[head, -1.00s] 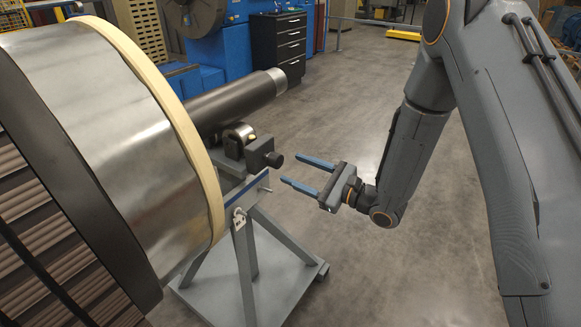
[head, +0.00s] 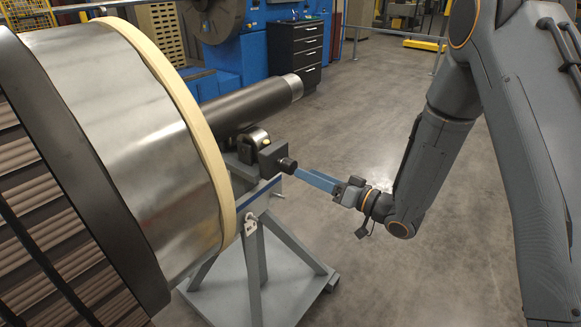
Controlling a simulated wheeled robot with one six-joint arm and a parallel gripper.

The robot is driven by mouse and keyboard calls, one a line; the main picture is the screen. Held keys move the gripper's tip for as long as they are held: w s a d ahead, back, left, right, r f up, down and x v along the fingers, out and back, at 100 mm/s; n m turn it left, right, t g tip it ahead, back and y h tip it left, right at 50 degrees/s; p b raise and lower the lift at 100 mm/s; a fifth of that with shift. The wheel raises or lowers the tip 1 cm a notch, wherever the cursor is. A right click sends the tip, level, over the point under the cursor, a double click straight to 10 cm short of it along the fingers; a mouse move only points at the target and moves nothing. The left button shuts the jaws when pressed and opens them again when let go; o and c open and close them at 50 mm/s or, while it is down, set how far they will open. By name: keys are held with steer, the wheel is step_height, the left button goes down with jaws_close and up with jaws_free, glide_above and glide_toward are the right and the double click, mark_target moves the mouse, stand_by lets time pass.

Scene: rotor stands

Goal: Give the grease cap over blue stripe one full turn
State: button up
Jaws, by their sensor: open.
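The grease cap (head: 288,165) is a small dark round knob. It sticks out to the right from a grey block (head: 268,158) on the rotor stand, above a blue stripe (head: 264,192) on the stand's top rail. My gripper (head: 304,173) is just right of the cap, with its long blue fingers pointing at it. The fingers overlap in this view, so the gap between them is mostly hidden. The gripper is open. The tips look very close to the cap; I cannot tell whether they are around it or touching it.
The large rotor (head: 135,130) with a cream rim fills the left, its dark shaft (head: 245,108) resting on the stand. The grey stand base (head: 225,290) is below. A black drawer cabinet (head: 295,55) stands behind. The floor right of the stand is clear.

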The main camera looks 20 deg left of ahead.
mark_target(294, 168)
steer(key=shift+w+a+n+p, duration=0.25)
steer(key=shift+w+a+n, duration=0.25)
steer(key=shift+a+n, duration=0.5)
steer(key=shift+w+a+n+p, duration=0.3)
steer(key=shift+w+a+n, duration=0.25)
steer(key=shift+a, duration=0.85)
steer(key=shift+w+a+n+p, duration=0.25)
steer(key=shift+w+a+n, duration=0.2)
steer(key=shift+a+n, duration=0.6)
steer(key=shift+a, duration=0.15)
steer(key=c, duration=1)
steer(key=shift+m, duration=2.6)
steer(key=shift+c, duration=0.2)
steer(key=o, duration=1)
steer(key=shift+o, duration=0.2)
steer(key=b+v, duration=0.2)
steer(key=v, duration=0.6)
